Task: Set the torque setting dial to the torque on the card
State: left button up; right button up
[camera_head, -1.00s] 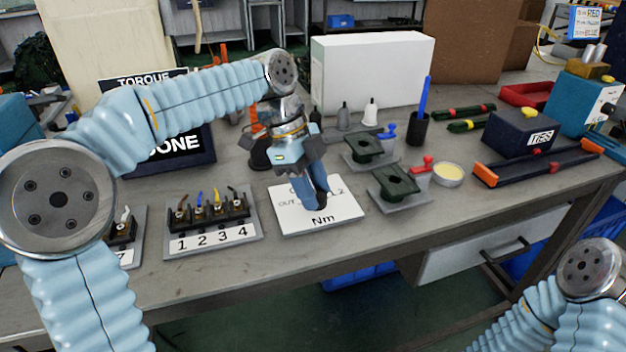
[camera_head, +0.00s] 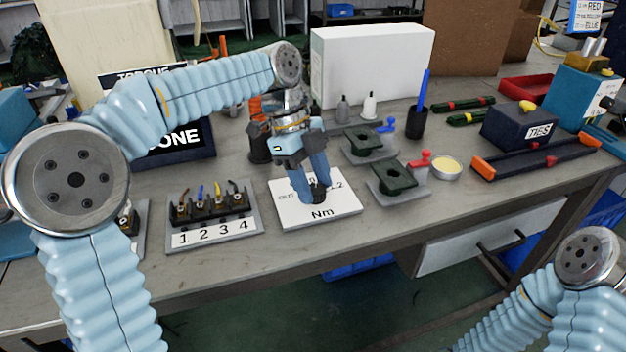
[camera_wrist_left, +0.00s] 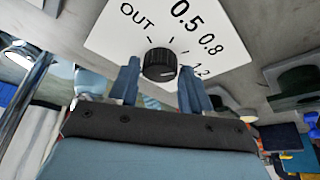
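The torque dial is a black ribbed knob (camera_wrist_left: 160,65) on a white plate (camera_head: 345,208) marked OUT, 0.5, 0.8, 1.2 and Nm. My left gripper (camera_head: 314,186) points down over the plate. Its two blue fingers are apart, one on each side of the knob in the left wrist view (camera_wrist_left: 160,78); I cannot tell whether they touch it. The knob's pointer is not clear. A dark sign (camera_head: 184,137) behind my left arm shows parts of TORQUE and DONE; its middle is hidden. My right gripper is out of view.
A numbered terminal block (camera_head: 214,205) stands left of the plate. Two green fixtures (camera_head: 394,177) with blue and red clamps stand close on its right. A white box (camera_head: 372,65) stands behind. The bench's front edge is clear.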

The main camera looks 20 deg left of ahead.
pick_arm(q)
jog(key=shift+o, duration=1.2)
jog(key=shift+r, duration=0.1)
jog(key=v, duration=1.3)
jog(key=shift+a+r, duration=0.2)
jog(key=shift+a, duration=0.05)
